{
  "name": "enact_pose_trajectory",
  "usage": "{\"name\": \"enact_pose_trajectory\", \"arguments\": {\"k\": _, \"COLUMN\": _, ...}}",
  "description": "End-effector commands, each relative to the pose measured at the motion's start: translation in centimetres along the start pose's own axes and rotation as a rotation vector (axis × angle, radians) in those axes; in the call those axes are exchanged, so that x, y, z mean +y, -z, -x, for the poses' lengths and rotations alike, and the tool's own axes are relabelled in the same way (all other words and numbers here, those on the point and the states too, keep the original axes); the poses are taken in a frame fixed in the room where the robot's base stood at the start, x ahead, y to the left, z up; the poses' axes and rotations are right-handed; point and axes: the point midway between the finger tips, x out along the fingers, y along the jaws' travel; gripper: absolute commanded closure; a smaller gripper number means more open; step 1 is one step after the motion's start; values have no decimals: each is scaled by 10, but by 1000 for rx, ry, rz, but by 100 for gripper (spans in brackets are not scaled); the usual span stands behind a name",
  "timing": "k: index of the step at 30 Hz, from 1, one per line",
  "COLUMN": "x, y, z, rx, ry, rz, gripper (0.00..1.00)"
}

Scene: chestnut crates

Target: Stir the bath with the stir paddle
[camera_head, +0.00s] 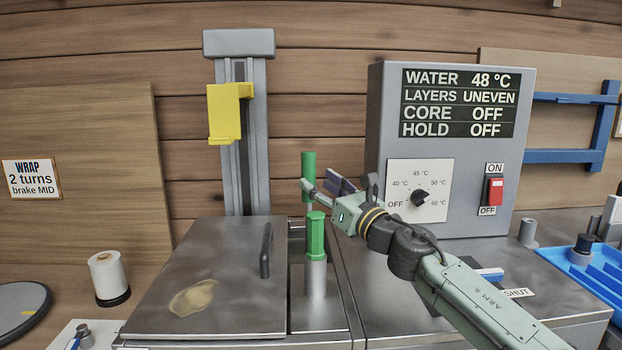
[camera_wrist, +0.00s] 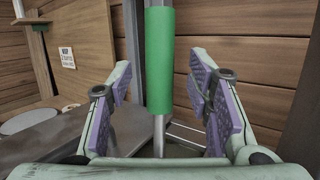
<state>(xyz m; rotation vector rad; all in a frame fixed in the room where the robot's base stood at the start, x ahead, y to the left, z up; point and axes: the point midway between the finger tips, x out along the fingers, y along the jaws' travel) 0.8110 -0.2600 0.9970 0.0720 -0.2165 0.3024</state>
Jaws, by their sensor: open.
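Two upright green handles show in the head view; I cannot tell by label which is the stir paddle. The far green handle (camera_head: 308,163) stands at the back of the bath. The near green handle (camera_head: 316,236) sits on a steel sleeve (camera_head: 316,278). My gripper (camera_head: 317,185) is open at the far handle's height. In the wrist view, a green handle (camera_wrist: 160,50) on a thin steel rod stands between the open fingers of my gripper (camera_wrist: 158,88), seemingly apart from both pads. The bath's steel lid (camera_head: 215,265) lies flat; the water is hidden.
A grey control box (camera_head: 376,150) reads water 48 °C, layers uneven, core off, hold off. A column with a yellow bracket (camera_head: 224,112) stands behind the lid. The lid has a dark handle (camera_head: 266,250). A white spool (camera_head: 107,275) is left; a blue tray (camera_head: 592,270) is right.

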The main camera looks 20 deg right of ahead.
Motion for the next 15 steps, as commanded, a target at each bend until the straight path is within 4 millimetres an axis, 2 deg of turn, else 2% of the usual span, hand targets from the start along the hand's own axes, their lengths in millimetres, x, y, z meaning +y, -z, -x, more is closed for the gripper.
{"name": "enact_pose_trajectory", "arguments": {"k": 1, "x": -1, "y": 0, "z": 14, "rx": -1, "ry": 3, "rz": 0, "gripper": 54}}
{"name": "enact_pose_trajectory", "arguments": {"k": 6, "x": 0, "y": 0, "z": 47, "rx": 0, "ry": 2, "rz": 2, "gripper": 54}}
{"name": "enact_pose_trajectory", "arguments": {"k": 10, "x": 0, "y": 0, "z": 64, "rx": -1, "ry": 1, "rz": -1, "gripper": 54}}
{"name": "enact_pose_trajectory", "arguments": {"k": 15, "x": 1, "y": 0, "z": 74, "rx": 0, "ry": -2, "rz": 2, "gripper": 54}}
